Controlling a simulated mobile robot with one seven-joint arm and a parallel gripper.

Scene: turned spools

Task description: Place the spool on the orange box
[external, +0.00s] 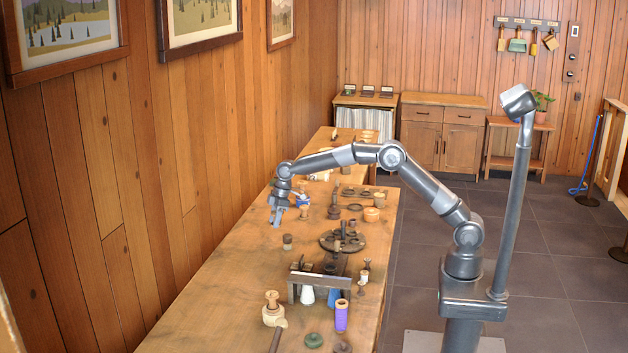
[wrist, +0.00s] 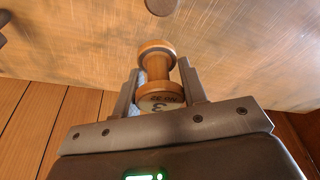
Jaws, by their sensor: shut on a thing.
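In the wrist view a light wooden spool (wrist: 157,62), with a marked end face towards the camera, sits between the two fingers of my gripper (wrist: 158,72). The fingers are shut on it. In the external view my gripper (external: 278,213) points down over the table's left part; the held spool is hard to make out there. A small round orange container (external: 371,214), which may be the orange box, stands near the table's right edge, to the right of my gripper. I see no square orange box.
The long wooden table (external: 215,300) carries many turned pieces. A dark round tray (external: 342,242) with upright pieces, a rack (external: 320,280) and a purple spool (external: 341,316) stand nearer the camera. The table's left front is mostly bare.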

